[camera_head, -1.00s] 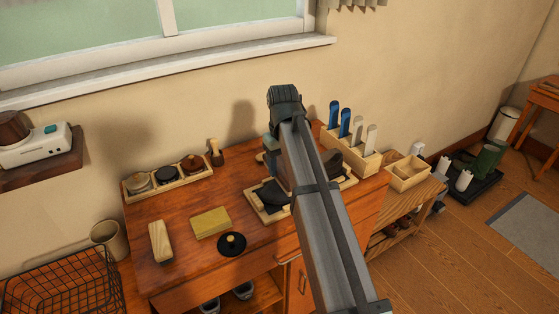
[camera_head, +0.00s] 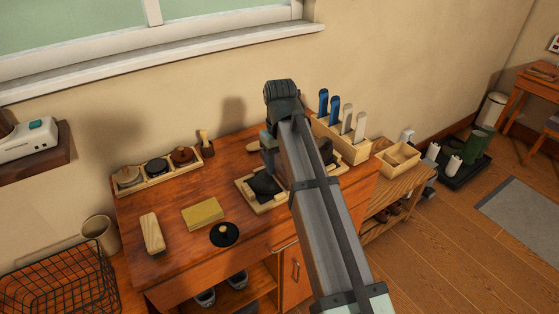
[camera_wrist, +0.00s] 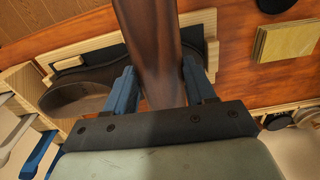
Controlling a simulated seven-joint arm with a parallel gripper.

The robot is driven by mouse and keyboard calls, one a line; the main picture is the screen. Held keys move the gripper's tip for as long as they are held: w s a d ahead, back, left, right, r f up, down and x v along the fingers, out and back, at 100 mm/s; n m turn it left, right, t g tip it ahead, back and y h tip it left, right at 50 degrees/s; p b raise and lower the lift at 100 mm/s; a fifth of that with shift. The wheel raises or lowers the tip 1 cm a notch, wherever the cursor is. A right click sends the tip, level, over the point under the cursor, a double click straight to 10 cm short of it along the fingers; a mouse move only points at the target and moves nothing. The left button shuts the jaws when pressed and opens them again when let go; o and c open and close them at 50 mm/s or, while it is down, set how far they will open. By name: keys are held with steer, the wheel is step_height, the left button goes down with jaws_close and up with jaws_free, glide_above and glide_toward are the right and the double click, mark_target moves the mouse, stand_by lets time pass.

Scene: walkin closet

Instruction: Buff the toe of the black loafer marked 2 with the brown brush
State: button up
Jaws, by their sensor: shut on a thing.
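My gripper (camera_wrist: 157,85) is shut on a long brown wooden piece, seemingly the brown brush (camera_wrist: 153,45), in the wrist view. Its bristles are not visible, and in the head view my arm hides it. A dark loafer (camera_wrist: 75,95) lies below in the wrist view, its rounded end to the left; the held piece crosses in front of it. I cannot tell whether they touch. In the head view a black shoe part (camera_head: 264,184) shows left of my arm on a wooden tray (camera_head: 268,207), and another dark part (camera_head: 326,149) shows to the right. No number marks are readable.
A yellow block (camera_head: 203,213), a pale brush (camera_head: 152,233) and a black round lid (camera_head: 224,235) lie on the front left. A rack of tins (camera_head: 157,172) stands at the back left. A box of shoehorns (camera_head: 345,140) stands right of my arm.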

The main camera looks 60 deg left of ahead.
steer(key=shift+w+a+f, duration=0.1)
steer(key=shift+a, duration=1)
steer(key=shift+w+a+f, duration=0.1)
steer(key=shift+a, duration=1)
steer(key=shift+a+r, duration=0.1)
steer(key=shift+a, duration=2.05)
steer(key=shift+s+d+r, duration=0.1)
steer(key=shift+d+r, duration=0.05)
steer(key=shift+d, duration=2.15)
steer(key=shift+s+d, duration=0.1)
steer(key=shift+d, duration=2.15)
steer(key=shift+w+a+f, duration=0.15)
steer(key=shift+a+f, duration=0.05)
steer(key=shift+a, duration=1)
steer(key=shift+w+a+f, duration=0.1)
steer(key=shift+a+f, duration=0.05)
steer(key=shift+a, duration=1.05)
steer(key=shift+c, duration=0.3)
